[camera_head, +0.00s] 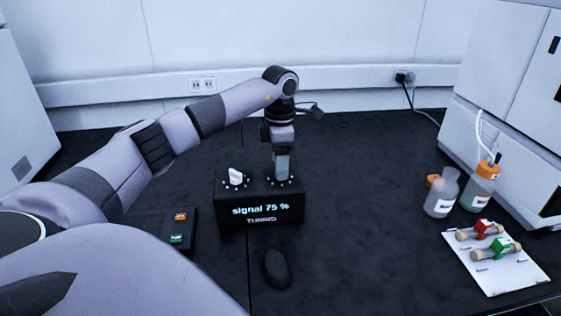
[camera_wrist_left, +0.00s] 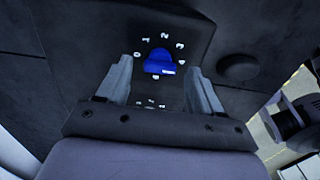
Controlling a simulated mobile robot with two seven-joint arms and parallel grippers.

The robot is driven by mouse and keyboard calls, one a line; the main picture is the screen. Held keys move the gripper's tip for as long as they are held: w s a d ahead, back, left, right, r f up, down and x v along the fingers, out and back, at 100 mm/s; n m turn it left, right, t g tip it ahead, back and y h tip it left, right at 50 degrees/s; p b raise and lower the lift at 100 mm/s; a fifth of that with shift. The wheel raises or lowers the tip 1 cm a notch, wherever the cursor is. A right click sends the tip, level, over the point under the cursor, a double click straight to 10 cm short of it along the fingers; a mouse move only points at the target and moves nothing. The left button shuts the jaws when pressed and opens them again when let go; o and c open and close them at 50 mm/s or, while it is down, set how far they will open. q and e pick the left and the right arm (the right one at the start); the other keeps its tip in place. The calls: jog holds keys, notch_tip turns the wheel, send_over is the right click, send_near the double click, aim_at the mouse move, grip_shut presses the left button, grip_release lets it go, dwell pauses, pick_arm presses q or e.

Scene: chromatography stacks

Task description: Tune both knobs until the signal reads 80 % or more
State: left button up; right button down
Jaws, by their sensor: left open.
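The black tuning box (camera_head: 258,222) stands on the bench, and its front display reads "signal 75 %". The white knob (camera_head: 236,176) is on the left of its top, uncovered. My left gripper (camera_head: 282,172) points down over the right side of the top and hides the knob there. In the left wrist view, the blue knob (camera_wrist_left: 157,61) shows between the fingers, ringed by numbers, with a white mark on its lower right edge. The left gripper is open, its fingers on either side of the blue knob with gaps. My right gripper is not in view.
A dark rounded object (camera_head: 276,268) lies in front of the box. A dark panel (camera_head: 165,228) with orange and green labels lies to the left. Bottles (camera_head: 441,192) and a white tray (camera_head: 497,265) with vials are at the right. The bench between is clear.

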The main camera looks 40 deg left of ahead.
pick_arm(q)
jog(key=shift+f, duration=0.25)
jog(key=shift+c, duration=0.3)
jog(key=c, duration=1)
